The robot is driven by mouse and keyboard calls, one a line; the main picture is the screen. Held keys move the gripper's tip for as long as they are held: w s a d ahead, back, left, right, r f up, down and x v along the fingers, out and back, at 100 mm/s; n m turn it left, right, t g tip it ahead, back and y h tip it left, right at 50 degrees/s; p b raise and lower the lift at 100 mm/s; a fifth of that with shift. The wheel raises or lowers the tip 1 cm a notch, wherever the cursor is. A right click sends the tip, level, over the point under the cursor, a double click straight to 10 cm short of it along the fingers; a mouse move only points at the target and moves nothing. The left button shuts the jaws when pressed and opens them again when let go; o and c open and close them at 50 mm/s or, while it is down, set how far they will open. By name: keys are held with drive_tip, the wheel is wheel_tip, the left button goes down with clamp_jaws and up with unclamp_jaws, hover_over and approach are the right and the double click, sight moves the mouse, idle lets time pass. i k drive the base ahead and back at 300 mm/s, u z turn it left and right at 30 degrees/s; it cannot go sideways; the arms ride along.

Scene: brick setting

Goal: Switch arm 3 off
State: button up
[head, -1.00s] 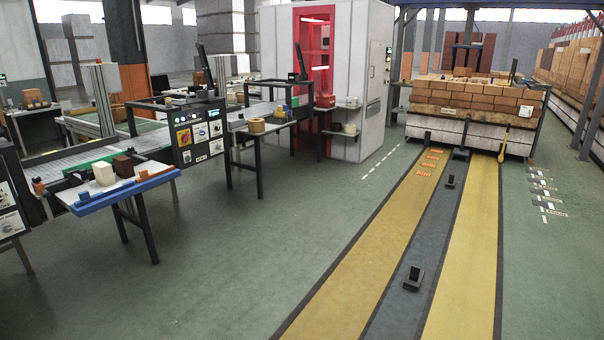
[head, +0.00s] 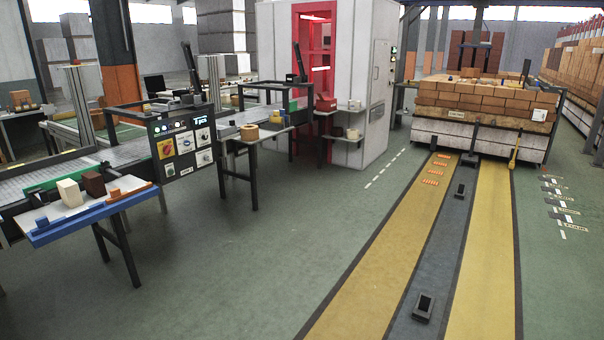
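A black control panel (head: 184,145) faces me on the conveyor line at the left. It carries a yellow and red rotary switch (head: 166,149), several white switch plates and a small screen. A label under it is too small to read, so I cannot tell which switch belongs to arm 3. My gripper is not in the head view.
A blue-edged table (head: 95,221) with blocks stands before the conveyor. A white cabinet (head: 362,70) with a red doorway stands behind. Yellow floor lanes (head: 375,260) lead to a brick stack (head: 480,103). The green floor (head: 240,260) ahead is clear.

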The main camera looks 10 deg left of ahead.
sight(167, 149)
drive_tip(key=u, duration=0.2)
drive_tip(key=i, duration=1.8)
drive_tip(key=u, duration=0.6)
drive_tip(key=i, duration=0.8)
drive_tip(key=u, duration=0.85)
drive_tip(key=i, duration=0.5)
drive_tip(key=u, duration=0.8)
drive_tip(key=i, duration=0.7)
drive_tip(key=u, duration=0.45)
